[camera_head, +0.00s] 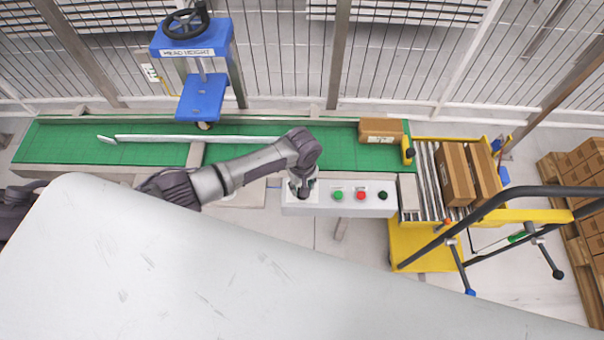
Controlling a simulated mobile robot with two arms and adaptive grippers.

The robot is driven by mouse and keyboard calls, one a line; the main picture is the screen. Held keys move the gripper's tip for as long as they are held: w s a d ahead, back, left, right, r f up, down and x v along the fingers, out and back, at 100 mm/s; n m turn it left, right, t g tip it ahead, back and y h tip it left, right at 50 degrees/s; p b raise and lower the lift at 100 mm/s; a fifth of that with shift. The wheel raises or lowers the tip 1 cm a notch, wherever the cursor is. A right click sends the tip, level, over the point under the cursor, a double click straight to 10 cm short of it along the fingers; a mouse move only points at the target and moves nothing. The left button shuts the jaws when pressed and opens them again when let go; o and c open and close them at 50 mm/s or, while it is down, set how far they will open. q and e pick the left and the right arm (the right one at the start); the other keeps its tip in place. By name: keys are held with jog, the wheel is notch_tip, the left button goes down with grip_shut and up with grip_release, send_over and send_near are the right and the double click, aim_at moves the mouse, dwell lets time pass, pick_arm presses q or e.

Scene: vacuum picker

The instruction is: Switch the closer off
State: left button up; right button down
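A pale grey control panel (325,209) stands in front of the green conveyor. On its top are a green button (338,195), a red button (361,196) and a black knob or button (383,195). The blue machine (203,85) with a black handwheel and a label reading "HEAD HEIGHT" stands over the conveyor, upper left. My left gripper (301,190) points down at the left end of the panel, left of the green button. Its fingers are small and dark, and what lies under them is hidden. I cannot tell whether it touches the panel. My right gripper is not in view.
The green conveyor (258,150) runs behind the panel, with a white rail and a cardboard box (381,128) at its right end. A yellow roller cart (425,248) with boxes and a black handle stands right. Stacked boxes stand far right. Wire fencing closes the back.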

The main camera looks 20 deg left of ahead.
pick_arm(q)
notch_tip(320, 180, up, 9)
dwell(0.3)
jog(key=shift+r, duration=0.1)
